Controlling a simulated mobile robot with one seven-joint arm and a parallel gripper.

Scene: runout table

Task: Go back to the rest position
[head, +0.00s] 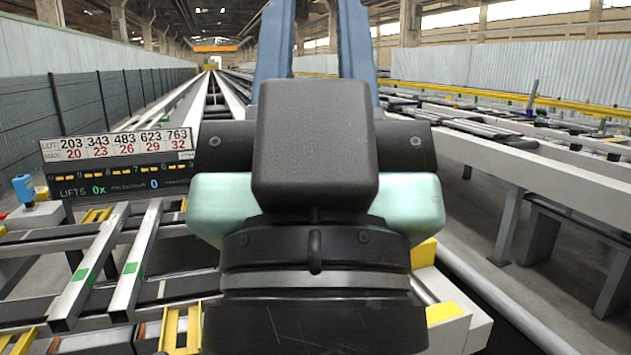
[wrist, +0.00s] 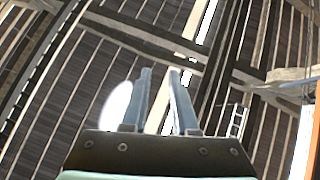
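My gripper (head: 313,35) stands upright close in front of the head camera, fingers pointing up. Its blue-grey fingers run out of the top of that picture, so the tips are hidden there. In the wrist view both fingers of my gripper (wrist: 160,72) show, with a clear gap and nothing between them. It is open and empty. Behind the fingers the wrist view shows the hall roof (wrist: 100,70) and its beams. My black and mint wrist fills the middle of the head view and hides what lies behind it.
A display board (head: 118,160) with rows of numbers stands at left, its counter reading "LIFTS 0x". Below it, metal profiles (head: 105,255) with green marks lie across the runout table. A blue button (head: 24,188) is at far left. Conveyor frames (head: 540,150) run along the right.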

